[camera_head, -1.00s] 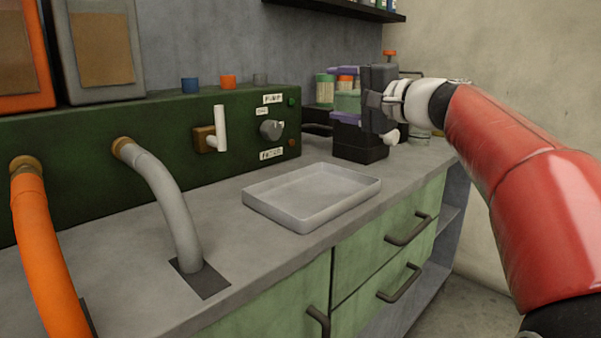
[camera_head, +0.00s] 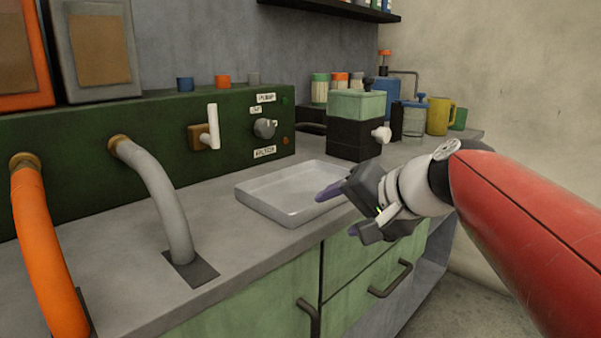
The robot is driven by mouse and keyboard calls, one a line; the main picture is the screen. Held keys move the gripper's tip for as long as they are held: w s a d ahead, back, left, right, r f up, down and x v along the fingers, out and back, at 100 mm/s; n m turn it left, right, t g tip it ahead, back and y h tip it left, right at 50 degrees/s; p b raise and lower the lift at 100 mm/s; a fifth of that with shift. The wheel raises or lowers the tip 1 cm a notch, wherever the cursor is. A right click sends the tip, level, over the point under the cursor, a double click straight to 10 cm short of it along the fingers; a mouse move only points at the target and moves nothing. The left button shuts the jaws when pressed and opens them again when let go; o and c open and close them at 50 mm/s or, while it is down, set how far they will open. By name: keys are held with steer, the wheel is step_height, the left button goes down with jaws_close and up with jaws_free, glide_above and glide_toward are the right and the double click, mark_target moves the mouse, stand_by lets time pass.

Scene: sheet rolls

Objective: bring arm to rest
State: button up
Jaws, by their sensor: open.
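The gripper covers the right corner of the shallow grey tray (camera_head: 262,208), which looks empty. I cannot tell whether the upper finger touches the tray or only overlaps it in the picture.
A green-topped black box (camera_head: 352,138) with a white knob stands behind the tray. Jars and a yellow mug (camera_head: 438,116) are at the back right. A dark green panel (camera_head: 90,155) with a white lever and hoses fills the left. Drawer handles (camera_head: 390,279) jut from the counter front.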

steer(key=s+d+f+n+g+h, duration=0.2)
steer(key=s+d+f+h, duration=0.15)
steer(key=s+f, duration=0.55)
steer(key=s+d+f+n+g+h, duration=0.1)
steer(key=s+d+f+n+h, duration=0.2)
steer(key=s+f, duration=0.65)
step_height(320, 180, down, 11)
steer(key=d+b, duration=0.2)
steer(key=b, duration=0.8)
step_height(320, 180, up, 14)
steer(key=p, duration=1.3)
steer(key=shift+w+a+f+m, duration=0.15)
steer(key=shift+w+f+m, duration=0.05)
steer(key=shift+w+m, duration=0.1)
steer(key=shift+h, duration=0.25)
